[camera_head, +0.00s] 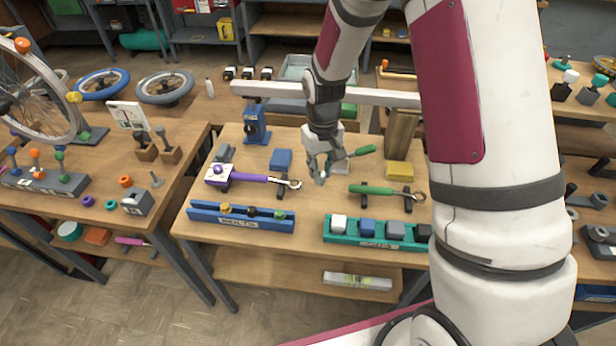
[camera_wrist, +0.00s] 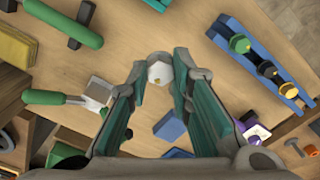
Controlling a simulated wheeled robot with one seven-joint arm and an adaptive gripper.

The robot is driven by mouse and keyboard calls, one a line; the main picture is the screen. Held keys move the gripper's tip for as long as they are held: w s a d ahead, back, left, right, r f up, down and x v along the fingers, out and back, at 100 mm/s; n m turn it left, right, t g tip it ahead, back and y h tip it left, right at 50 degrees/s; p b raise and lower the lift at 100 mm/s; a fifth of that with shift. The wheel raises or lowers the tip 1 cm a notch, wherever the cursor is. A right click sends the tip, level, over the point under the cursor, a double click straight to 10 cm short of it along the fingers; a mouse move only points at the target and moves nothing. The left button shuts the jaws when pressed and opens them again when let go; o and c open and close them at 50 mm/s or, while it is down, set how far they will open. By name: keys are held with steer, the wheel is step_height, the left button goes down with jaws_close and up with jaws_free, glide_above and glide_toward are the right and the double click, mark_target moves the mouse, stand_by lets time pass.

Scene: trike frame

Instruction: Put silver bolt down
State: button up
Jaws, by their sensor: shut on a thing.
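My gripper (camera_head: 320,176) is above the middle of the central wooden table (camera_head: 310,207). In the wrist view its two green-padded fingers (camera_wrist: 160,82) are closed on the silver bolt (camera_wrist: 158,70). Its pale hexagonal head shows between the fingertips, and the rest of it is hidden. In the head view I cannot make out the held bolt clearly. The bolt appears to be held above the table top. A similar grey bolt (camera_head: 156,180) stands on the left table, apart from my gripper.
A blue rack (camera_head: 240,224) and a teal tray (camera_head: 378,244) of blocks line the front edge. A purple-handled wrench (camera_head: 255,179) lies left, a green-handled tool (camera_head: 372,190) right. A blue block (camera_head: 280,159) and yellow block (camera_head: 399,170) sit behind. Bare wood lies between these.

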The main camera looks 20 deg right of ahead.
steer(key=s+a+f+n+b, duration=0.25)
steer(key=s+f, duration=0.35)
steer(key=s, duration=0.3)
steer(key=shift+n, duration=0.45)
steer(key=w, duration=0.5)
steer(key=w+d, duration=0.1)
steer(key=w, duration=0.3)
steer(key=w+f, duration=0.1)
steer(key=w, duration=0.4)
steer(key=shift+w+d, duration=0.15)
steer(key=shift+w, duration=0.2)
steer(key=shift+w+f, duration=0.25)
steer(key=shift+f, duration=1.5)
steer(key=shift+f, duration=0.2)
steer(key=o, duration=0.8)
steer(key=shift+o, duration=0.2)
